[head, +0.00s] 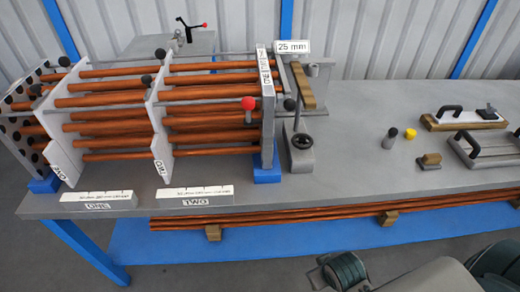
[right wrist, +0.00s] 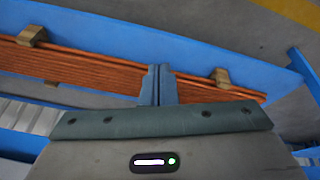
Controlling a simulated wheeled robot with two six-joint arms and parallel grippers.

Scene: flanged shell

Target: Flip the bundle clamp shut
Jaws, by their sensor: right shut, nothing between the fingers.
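The bundle of copper tubes (head: 115,115) lies level through several white plates on the table at the left. A lever with a red ball knob (head: 248,103) stands at the front of the bundle by the right-hand plate. My left gripper is not in view.
Spare copper tubes (head: 320,213) lie on wooden blocks below the table's front edge. A handwheel stand (head: 300,150) stands right of the bundle. Handled fixtures (head: 465,118) and small black and yellow pieces (head: 410,133) are at the right. The table's middle right is mostly clear.

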